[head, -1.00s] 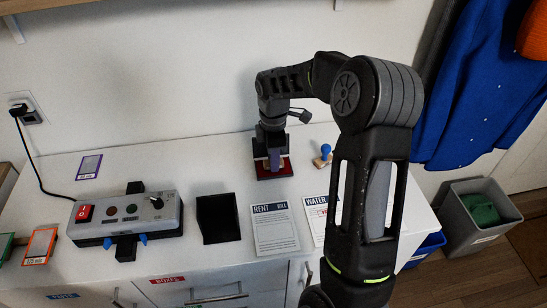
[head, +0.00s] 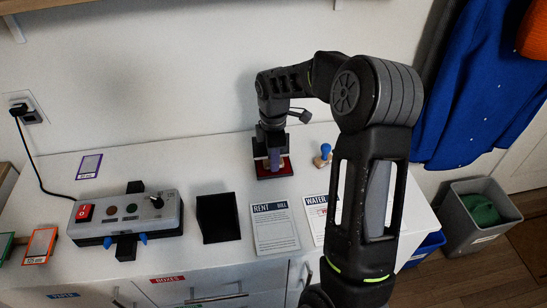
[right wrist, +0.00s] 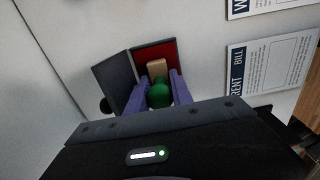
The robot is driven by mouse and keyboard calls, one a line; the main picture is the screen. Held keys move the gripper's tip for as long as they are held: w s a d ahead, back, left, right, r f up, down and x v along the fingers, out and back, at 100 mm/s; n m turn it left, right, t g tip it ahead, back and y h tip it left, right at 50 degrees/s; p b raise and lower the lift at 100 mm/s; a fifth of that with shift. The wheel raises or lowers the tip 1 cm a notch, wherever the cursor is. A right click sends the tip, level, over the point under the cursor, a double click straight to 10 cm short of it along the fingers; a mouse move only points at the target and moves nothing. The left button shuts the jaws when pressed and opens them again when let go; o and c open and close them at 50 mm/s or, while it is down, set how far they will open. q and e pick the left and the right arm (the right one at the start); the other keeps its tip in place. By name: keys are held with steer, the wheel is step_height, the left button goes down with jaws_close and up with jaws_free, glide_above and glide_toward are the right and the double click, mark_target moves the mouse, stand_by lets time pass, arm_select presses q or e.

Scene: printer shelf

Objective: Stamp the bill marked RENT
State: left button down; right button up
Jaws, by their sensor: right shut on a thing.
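My right gripper (head: 274,160) is at the red ink pad (head: 287,169) in its black case, near the wall. It is shut on a stamp with a green knob (right wrist: 159,94) and a wooden block (right wrist: 157,69). The block is over the red pad (right wrist: 149,51) in the right wrist view; I cannot tell whether it touches. The RENT bill (head: 275,230) lies flat on the counter, nearer than the pad, and also shows in the right wrist view (right wrist: 270,75). The WATER bill (head: 316,212) lies right of it, partly hidden by my arm. My left gripper is not in view.
A blue-knobbed stamp (head: 324,155) stands right of the pad. A black open holder (head: 218,218) is left of the RENT bill. A control box (head: 125,216) with a red switch is farther left. A grey bin (head: 481,215) stands on the floor at right.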

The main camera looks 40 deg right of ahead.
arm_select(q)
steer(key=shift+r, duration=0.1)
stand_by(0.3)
